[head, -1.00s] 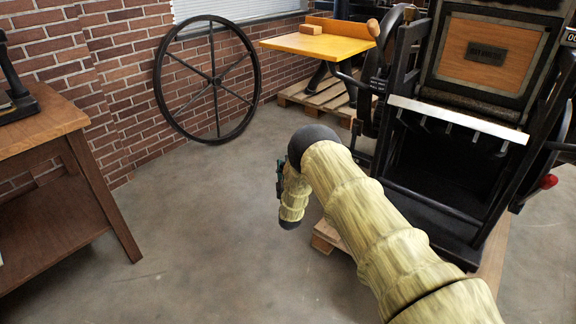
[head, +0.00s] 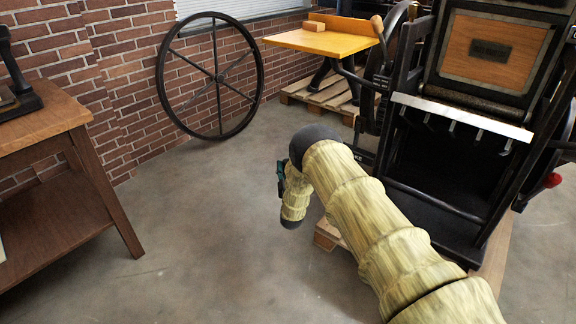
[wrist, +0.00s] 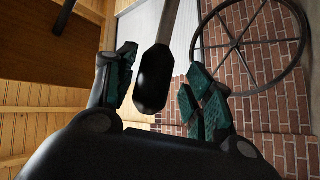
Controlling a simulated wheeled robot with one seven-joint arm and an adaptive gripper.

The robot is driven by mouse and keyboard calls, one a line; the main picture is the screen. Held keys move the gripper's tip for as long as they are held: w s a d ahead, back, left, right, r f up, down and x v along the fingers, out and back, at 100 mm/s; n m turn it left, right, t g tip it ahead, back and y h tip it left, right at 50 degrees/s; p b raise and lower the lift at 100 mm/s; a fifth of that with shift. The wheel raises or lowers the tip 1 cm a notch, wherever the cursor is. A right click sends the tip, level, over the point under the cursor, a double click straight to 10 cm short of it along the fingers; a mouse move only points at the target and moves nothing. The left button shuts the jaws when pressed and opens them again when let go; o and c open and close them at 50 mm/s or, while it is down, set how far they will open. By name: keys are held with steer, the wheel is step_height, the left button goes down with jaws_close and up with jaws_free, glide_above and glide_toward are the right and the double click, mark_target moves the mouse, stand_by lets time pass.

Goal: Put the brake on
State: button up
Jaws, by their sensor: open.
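A dark rounded handle (wrist: 155,78) on a flat grey bar (wrist: 170,22) shows in the wrist view. It hangs between the fingers of my gripper (wrist: 163,92), which are open with the handle in the gap. I cannot tell whether a finger touches it. No label shows that it is the brake. In the head view my gripper (head: 281,178) is mostly hidden behind my yellowish arm, left of the black hand press (head: 440,205). The handle is not seen there.
A large spoked wheel (head: 172,95) leans on the brick wall. A yellow-topped table (head: 330,42) stands on a pallet at the back. A red knob (head: 553,180) is at the press's right. A wooden table (head: 40,125) stands left. The floor between is clear.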

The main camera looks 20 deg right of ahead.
steer(key=v, duration=1.2)
steer(key=s+a+f+m+g+y, duration=0.2)
steer(key=s+f+m+g+y, duration=0.15)
steer(key=s+f+g, duration=1)
steer(key=s+a+f+m+g+y, duration=0.1)
steer(key=s+a+f+g, duration=0.15)
steer(key=s, duration=1.55)
steer(key=s+a+f+m+g+y, duration=0.1)
steer(key=s+a+m+g+y, duration=0.15)
steer(key=s, duration=1.45)
steer(key=s+r+g, duration=0.3)
steer(key=s+g, duration=0.1)
steer(key=s, duration=0.6)
step_height(320, 180, up, 26)
steer(key=p, duration=2.6)
steer(key=shift+w+a+h, duration=0.15)
steer(key=shift+w+h, duration=0.05)
steer(key=shift+h, duration=0.1)
